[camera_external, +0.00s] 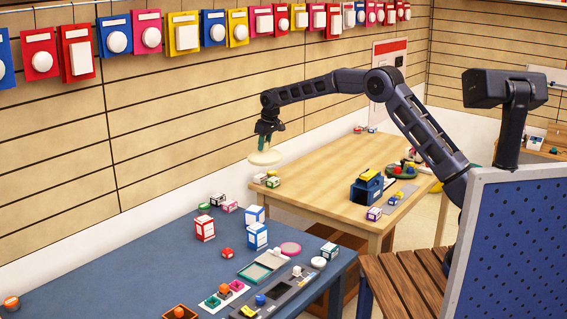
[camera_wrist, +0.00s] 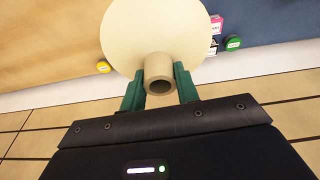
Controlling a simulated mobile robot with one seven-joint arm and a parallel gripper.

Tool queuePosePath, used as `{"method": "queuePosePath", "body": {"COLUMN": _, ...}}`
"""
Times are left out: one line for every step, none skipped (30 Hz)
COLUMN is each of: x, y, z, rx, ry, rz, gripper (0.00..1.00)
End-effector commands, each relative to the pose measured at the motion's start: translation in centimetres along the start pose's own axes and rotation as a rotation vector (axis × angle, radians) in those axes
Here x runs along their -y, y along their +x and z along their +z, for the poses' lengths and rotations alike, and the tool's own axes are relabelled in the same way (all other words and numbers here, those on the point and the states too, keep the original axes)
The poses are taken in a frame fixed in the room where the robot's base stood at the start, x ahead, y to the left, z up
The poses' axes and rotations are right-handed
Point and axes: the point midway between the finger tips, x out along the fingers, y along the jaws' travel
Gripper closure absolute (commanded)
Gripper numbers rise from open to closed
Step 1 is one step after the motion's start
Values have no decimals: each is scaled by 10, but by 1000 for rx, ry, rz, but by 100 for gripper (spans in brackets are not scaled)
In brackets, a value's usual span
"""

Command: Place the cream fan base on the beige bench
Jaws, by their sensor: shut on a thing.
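The cream fan base (camera_external: 264,158) is a round disc with a short tube. In the wrist view the disc (camera_wrist: 155,25) fills the top middle, and its open tube points toward the camera. My gripper (camera_external: 267,146) is shut on the tube, with a green finger on each side in the wrist view (camera_wrist: 160,84). The disc hangs below the gripper, roughly level, in the air near the wall. The beige bench (camera_external: 325,165) is the light wooden table in the middle. The fan base appears near its back left corner; whether it is over the top is hard to tell.
Small boxes (camera_external: 272,182) sit at the bench's left corner. A blue table (camera_external: 130,262) with several items lies at front left. The bench's middle is clear.

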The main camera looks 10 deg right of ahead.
Motion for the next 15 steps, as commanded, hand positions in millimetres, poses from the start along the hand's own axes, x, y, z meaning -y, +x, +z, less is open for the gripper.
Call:
{"method": "queuePosePath", "body": {"x": -23, "y": -2, "z": 7, "rx": -1, "ry": 41, "rz": 11, "gripper": 100}}
{"method": "queuePosePath", "body": {"x": -35, "y": -4, "z": 11, "rx": -2, "ry": 66, "rz": 17, "gripper": 100}}
{"method": "queuePosePath", "body": {"x": -51, "y": -5, "z": 17, "rx": -2, "ry": 99, "rz": 25, "gripper": 100}}
{"method": "queuePosePath", "body": {"x": -62, "y": -5, "z": 22, "rx": -2, "ry": 124, "rz": 30, "gripper": 100}}
{"method": "queuePosePath", "body": {"x": -75, "y": -6, "z": 26, "rx": -3, "ry": 149, "rz": 36, "gripper": 100}}
{"method": "queuePosePath", "body": {"x": -91, "y": -7, "z": 34, "rx": -4, "ry": 183, "rz": 45, "gripper": 100}}
{"method": "queuePosePath", "body": {"x": -102, "y": -9, "z": 39, "rx": -5, "ry": 207, "rz": 50, "gripper": 100}}
{"method": "queuePosePath", "body": {"x": -114, "y": -10, "z": 44, "rx": -5, "ry": 233, "rz": 56, "gripper": 100}}
{"method": "queuePosePath", "body": {"x": -129, "y": -11, "z": 52, "rx": -6, "ry": 266, "rz": 64, "gripper": 100}}
{"method": "queuePosePath", "body": {"x": -140, "y": -12, "z": 58, "rx": -7, "ry": 292, "rz": 70, "gripper": 100}}
{"method": "queuePosePath", "body": {"x": -152, "y": -13, "z": 64, "rx": -7, "ry": 318, "rz": 75, "gripper": 100}}
{"method": "queuePosePath", "body": {"x": -166, "y": -15, "z": 72, "rx": -9, "ry": 350, "rz": 83, "gripper": 100}}
{"method": "queuePosePath", "body": {"x": -177, "y": -16, "z": 79, "rx": -9, "ry": 376, "rz": 89, "gripper": 100}}
{"method": "queuePosePath", "body": {"x": -188, "y": -17, "z": 85, "rx": -10, "ry": 400, "rz": 94, "gripper": 100}}
{"method": "queuePosePath", "body": {"x": -201, "y": -19, "z": 94, "rx": -12, "ry": 432, "rz": 101, "gripper": 100}}
